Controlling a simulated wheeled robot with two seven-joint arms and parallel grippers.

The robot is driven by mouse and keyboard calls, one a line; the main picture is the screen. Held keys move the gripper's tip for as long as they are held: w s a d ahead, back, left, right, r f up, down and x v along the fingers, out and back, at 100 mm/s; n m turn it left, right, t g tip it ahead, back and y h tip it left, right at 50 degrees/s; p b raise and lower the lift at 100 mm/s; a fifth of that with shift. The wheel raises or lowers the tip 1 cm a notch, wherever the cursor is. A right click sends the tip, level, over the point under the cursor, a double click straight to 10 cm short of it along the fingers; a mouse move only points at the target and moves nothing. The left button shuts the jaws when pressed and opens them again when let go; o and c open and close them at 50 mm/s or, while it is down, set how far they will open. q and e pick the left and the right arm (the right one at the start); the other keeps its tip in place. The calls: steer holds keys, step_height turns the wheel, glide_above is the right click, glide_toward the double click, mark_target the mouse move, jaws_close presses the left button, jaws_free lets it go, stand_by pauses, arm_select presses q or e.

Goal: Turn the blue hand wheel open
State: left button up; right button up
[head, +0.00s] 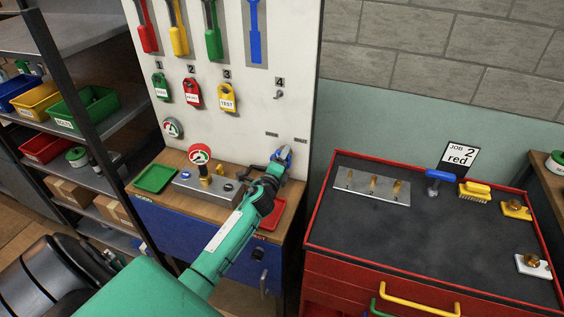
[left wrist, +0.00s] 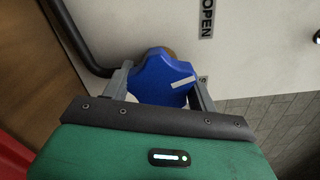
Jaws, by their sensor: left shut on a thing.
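The blue hand wheel (left wrist: 160,82) fills the space between the fingers of my left gripper (left wrist: 163,86) in the left wrist view. It is a lobed blue knob with a white stripe on its right side. One finger lies on each side of it. In the head view my green left arm reaches to the wheel (head: 286,152) low on the white panel, with the left gripper (head: 280,161) around it. The gripper hides most of the wheel there. My right gripper is not in view.
An OPEN label (left wrist: 207,18) is on the panel by the wheel. A dark pipe (left wrist: 74,38) runs beside it. A red tray (head: 272,214) lies below, a green tray (head: 155,178) further left.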

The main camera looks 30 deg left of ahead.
arm_select(q)
steer(key=n, duration=0.4)
steer(key=shift+n, duration=0.3)
steer(key=shift+n+b, duration=0.3)
steer(key=shift+n, duration=1.7)
steer(key=o, duration=1)
steer(key=shift+c, duration=0.2)
steer(key=shift+s, duration=0.1)
